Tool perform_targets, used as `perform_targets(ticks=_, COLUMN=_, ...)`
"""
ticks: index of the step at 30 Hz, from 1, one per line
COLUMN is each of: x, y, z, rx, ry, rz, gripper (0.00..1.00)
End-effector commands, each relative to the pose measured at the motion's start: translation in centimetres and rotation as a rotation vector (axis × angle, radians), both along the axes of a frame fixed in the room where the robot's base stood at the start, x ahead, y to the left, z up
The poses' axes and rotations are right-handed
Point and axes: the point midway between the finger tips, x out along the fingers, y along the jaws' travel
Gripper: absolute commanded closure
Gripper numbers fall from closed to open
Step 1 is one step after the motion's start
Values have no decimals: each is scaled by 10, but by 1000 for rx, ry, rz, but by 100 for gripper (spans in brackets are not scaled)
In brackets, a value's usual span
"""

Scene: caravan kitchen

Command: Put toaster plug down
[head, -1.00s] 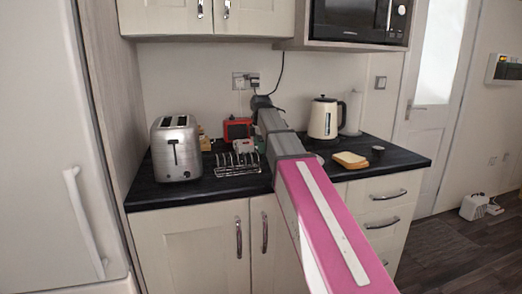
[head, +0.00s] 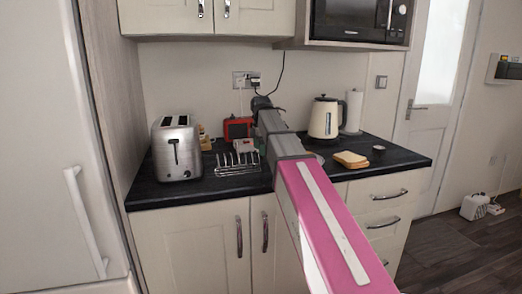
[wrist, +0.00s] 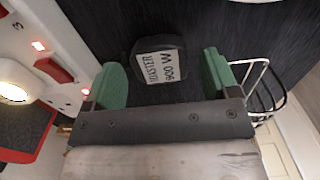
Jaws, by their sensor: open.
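The toaster plug (wrist: 160,62) is black with a white label reading "TOASTER 900 W". In the wrist view it lies against the dark worktop, between and slightly beyond the green fingertips of my gripper (wrist: 162,78). The gripper is open, with a gap on both sides of the plug. I cannot tell whether the plug rests on the worktop. The silver toaster (head: 177,148) stands at the left of the worktop.
A kettle (head: 324,118) and bread slices (head: 350,159) are to the right of my arm.

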Motion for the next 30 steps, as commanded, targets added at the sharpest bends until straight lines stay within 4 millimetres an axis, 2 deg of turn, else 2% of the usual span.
perform_targets(ticks=12, x=2, y=0, z=75, rx=0, ry=-1, rz=0, gripper=19)
perform_targets(ticks=18, x=1, y=0, z=103, rx=0, ry=0, rz=0, gripper=19)
perform_targets(ticks=23, x=0, y=0, z=114, rx=0, ry=0, rz=0, gripper=19)
perform_targets(ticks=30, x=0, y=0, z=116, rx=0, ry=1, rz=0, gripper=19)
